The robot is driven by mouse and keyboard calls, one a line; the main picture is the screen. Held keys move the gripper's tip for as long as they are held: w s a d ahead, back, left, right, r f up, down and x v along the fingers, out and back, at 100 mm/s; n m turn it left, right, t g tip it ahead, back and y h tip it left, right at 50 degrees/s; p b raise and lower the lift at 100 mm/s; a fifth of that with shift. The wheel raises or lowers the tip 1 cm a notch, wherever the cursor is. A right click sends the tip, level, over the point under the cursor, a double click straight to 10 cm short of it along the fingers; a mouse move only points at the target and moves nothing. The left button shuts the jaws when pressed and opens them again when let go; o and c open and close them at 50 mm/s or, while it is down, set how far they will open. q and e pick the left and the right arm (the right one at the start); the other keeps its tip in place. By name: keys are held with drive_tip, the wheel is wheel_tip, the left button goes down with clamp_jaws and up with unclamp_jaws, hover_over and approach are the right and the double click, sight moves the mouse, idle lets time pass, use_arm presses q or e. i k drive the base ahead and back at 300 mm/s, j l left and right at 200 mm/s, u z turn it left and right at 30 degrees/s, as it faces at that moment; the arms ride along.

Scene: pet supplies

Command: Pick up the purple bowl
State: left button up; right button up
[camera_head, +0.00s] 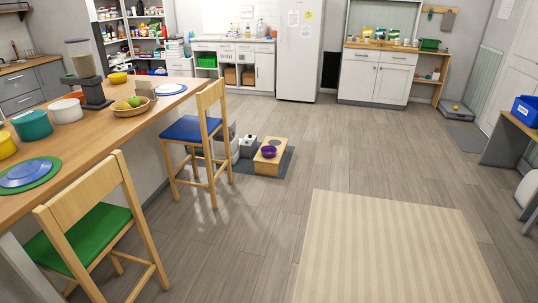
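The purple bowl (268,152) sits on a low wooden stand (266,168) on the floor, near the middle of the head view. A dark round spot, perhaps an opening or another dish, shows beside it on the stand's top. The stand rests on a dark grey mat (284,163). The bowl looks small and far from me. Neither of my grippers is in view.
A chair with a blue seat (190,130) stands left of the stand, and one with a green seat (80,238) stands nearer. A long wooden counter (95,165) runs along the left. A striped rug (390,250) lies right; the floor between is clear.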

sight(268, 151)
drive_tip(key=i+l+z, duration=0.1)
drive_tip(key=i+z, duration=0.2)
drive_tip(key=i, duration=0.6)
drive_tip(key=i+z, duration=0.1)
drive_tip(key=i, duration=3.55)
drive_tip(key=i+u, duration=0.2)
drive_tip(key=i, duration=0.25)
drive_tip(key=i+l+u, duration=0.25)
drive_tip(key=i, duration=0.2)
drive_tip(key=i+l+u, duration=0.2)
drive_tip(key=i, duration=0.25)
drive_tip(key=i+l+u, duration=0.2)
drive_tip(key=i, duration=0.25)
drive_tip(key=i+l+u, duration=0.2)
drive_tip(key=u, duration=0.15)
drive_tip(key=i+l+u, duration=0.35)
drive_tip(key=l+u, duration=0.3)
drive_tip(key=i+l+u, duration=0.2)
drive_tip(key=l+u, duration=0.15)
drive_tip(key=i+l+u, duration=0.1)
drive_tip(key=l+u, duration=0.9)
drive_tip(key=l, duration=0.4)
drive_tip(key=k+l+u, duration=0.15)
drive_tip(key=l+u, duration=0.15)
drive_tip(key=l, duration=0.4)
drive_tip(key=k+j, duration=0.4)
drive_tip(key=k, duration=0.15)
drive_tip(key=k+j, duration=0.4)
drive_tip(key=k, duration=0.1)
